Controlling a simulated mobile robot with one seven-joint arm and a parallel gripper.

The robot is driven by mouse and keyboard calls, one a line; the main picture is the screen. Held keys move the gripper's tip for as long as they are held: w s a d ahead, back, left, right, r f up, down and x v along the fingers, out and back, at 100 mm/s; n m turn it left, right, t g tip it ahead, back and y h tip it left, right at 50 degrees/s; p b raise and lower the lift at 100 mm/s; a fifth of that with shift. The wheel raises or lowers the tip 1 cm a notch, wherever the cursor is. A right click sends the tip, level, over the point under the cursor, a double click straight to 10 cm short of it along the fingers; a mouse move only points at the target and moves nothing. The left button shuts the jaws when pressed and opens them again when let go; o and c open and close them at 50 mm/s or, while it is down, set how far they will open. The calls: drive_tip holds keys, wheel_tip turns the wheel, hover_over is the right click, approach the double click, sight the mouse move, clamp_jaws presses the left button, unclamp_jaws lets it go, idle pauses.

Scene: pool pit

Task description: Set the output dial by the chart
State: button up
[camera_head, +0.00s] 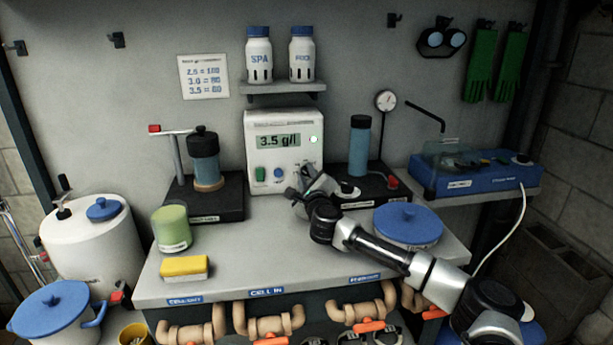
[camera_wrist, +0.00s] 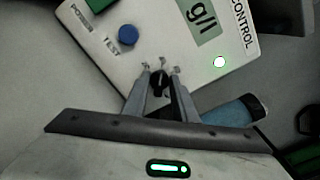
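The white control box (camera_head: 282,150) stands on the bench against the wall, its display (camera_head: 278,141) reading 3.5 g/l and a green lamp lit. The paper chart (camera_head: 203,77) on the wall has three lines; the last seems to pair 3.5 with 60. My gripper (camera_head: 303,187) is at the lower right of the box front and covers that part in the head view. In the wrist view, a small black dial (camera_wrist: 160,80) sits between the fingertips of my gripper (camera_wrist: 159,78). Whether they touch it, and where its pointer stands, I cannot tell.
On the box are a green switch (camera_head: 260,174) and a blue button (camera_wrist: 128,35). Pump stands flank it, with a blue cylinder (camera_head: 359,145) close on the right.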

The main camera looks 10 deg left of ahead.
drive_tip(key=shift+f+m+b, duration=0.1)
drive_tip(key=shift+m+b, duration=1.2)
drive_tip(key=shift+m, duration=0.1)
drive_tip(key=m+b, duration=0.2)
drive_tip(key=m, duration=0.1)
drive_tip(key=shift+d, duration=0.1)
drive_tip(key=shift+d+m+b, duration=0.1)
drive_tip(key=shift+m+b, duration=0.8)
drive_tip(key=shift+m, duration=1.1)
drive_tip(key=shift+r, duration=0.2)
drive_tip(key=o, duration=0.7)
